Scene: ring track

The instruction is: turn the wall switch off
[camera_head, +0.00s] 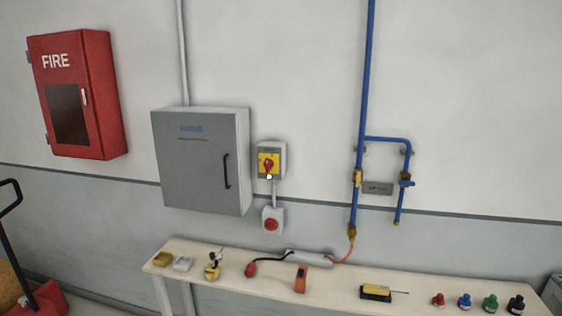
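The wall switch (269,163) is a small grey box on the wall, with a red rotary knob on a yellow plate. It sits just right of a large grey cabinet. A small pale tag or spot shows at the lower part of the knob. The knob's exact setting is too small to read. Neither of my grippers shows in the head view.
A grey cabinet (197,160) with a black handle and a red fire box (77,95) hang on the wall. Blue pipes (366,90) run at the right. A pale bench (335,285) with several small tools and bottles stands below the switch. A trolley handle (15,240) is at far left.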

